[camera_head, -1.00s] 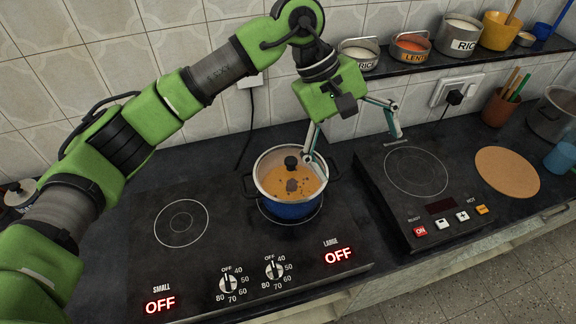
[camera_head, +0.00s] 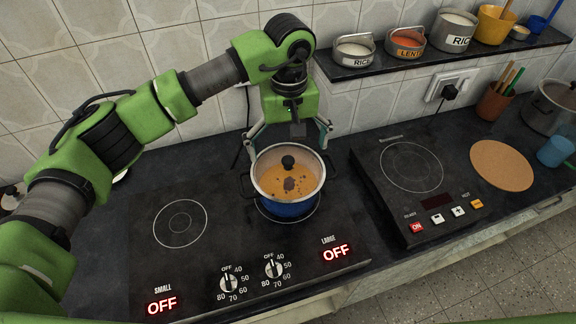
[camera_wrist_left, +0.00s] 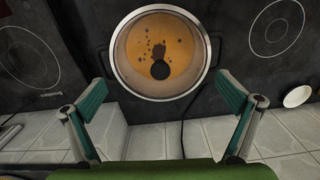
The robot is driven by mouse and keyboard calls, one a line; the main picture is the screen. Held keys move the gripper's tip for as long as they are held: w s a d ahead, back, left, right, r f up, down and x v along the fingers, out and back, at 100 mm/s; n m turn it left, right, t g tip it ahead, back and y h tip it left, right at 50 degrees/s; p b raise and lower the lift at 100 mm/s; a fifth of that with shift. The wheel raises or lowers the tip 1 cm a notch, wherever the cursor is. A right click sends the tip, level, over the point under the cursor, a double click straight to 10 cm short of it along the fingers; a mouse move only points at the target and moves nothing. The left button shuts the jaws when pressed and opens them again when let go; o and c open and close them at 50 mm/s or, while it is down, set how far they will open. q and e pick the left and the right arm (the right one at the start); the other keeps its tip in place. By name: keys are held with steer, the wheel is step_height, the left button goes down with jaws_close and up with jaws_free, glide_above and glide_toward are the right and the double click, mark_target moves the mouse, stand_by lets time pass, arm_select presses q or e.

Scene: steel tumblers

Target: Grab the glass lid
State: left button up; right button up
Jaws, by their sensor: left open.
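The glass lid (camera_head: 270,180) is see-through, with a metal rim and a round black knob (camera_head: 288,162). It sits on the blue pot (camera_head: 288,208), which holds orange food and stands on the large hob ring. My left gripper (camera_head: 289,148) is open and empty, its two fingers spread wide just behind and above the lid. In the left wrist view the lid (camera_wrist_left: 190,45) and knob (camera_wrist_left: 160,70) lie ahead, between the spread fingers (camera_wrist_left: 161,84). No contact with the knob shows. My right gripper is out of sight.
The two-ring hob (camera_head: 135,235) reads OFF for both rings. An induction plate (camera_head: 398,205) stands right of the pot, with a round cork mat (camera_head: 502,165) beyond it. A wall shelf (camera_head: 390,66) with tins runs above. The tiled wall is close behind the gripper.

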mark_target(288, 159)
arm_select(q)
steer(key=f+p, duration=0.2)
steer(key=f, duration=0.2)
steer(key=shift+w+f+p, duration=0.1)
steer(key=shift+w+p, duration=0.1)
steer(key=shift+p, duration=0.15)
steer(key=shift+f, duration=0.4)
steer(key=shift+c, duration=0.4)
